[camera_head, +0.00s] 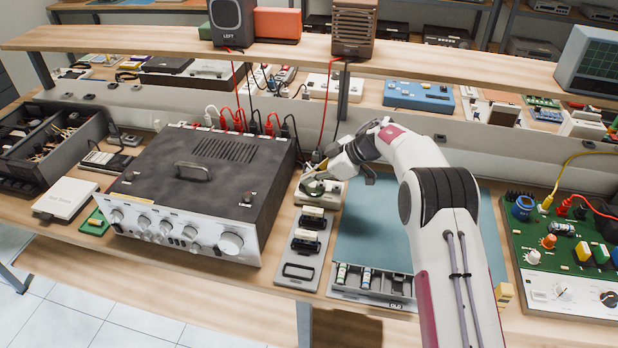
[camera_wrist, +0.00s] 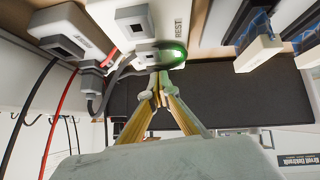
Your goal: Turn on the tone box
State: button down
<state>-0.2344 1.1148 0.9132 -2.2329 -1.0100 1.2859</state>
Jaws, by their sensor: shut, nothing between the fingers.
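A small cream box (camera_head: 333,194), which looks like the tone box, sits on the bench between the amplifier and the blue-green mat. It also shows in the wrist view (camera_wrist: 200,22), with partly readable lettering and a glowing green light beside my fingertips. My gripper (camera_head: 314,186) is over this box and hides part of its top. In the wrist view my gripper (camera_wrist: 157,84) is shut and empty, with its fingertips at the box beside the green light. I cannot tell whether they touch it.
A black amplifier (camera_head: 222,152) with cables at its back stands to the left. A grey plate with black holders (camera_head: 303,250) lies in front. The mat (camera_head: 380,225) lies right, a green circuit board (camera_head: 560,262) further right. A shelf (camera_head: 300,45) with speakers runs above.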

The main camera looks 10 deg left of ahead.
jog(key=shift+r, duration=0.1)
jog(key=shift+w+r, duration=0.15)
jog(key=shift+r, duration=0.65)
notch_tip(320, 180, up, 2)
jog(key=shift+w+r, duration=0.1)
jog(key=v, duration=1)
jog(key=shift+w, duration=0.8)
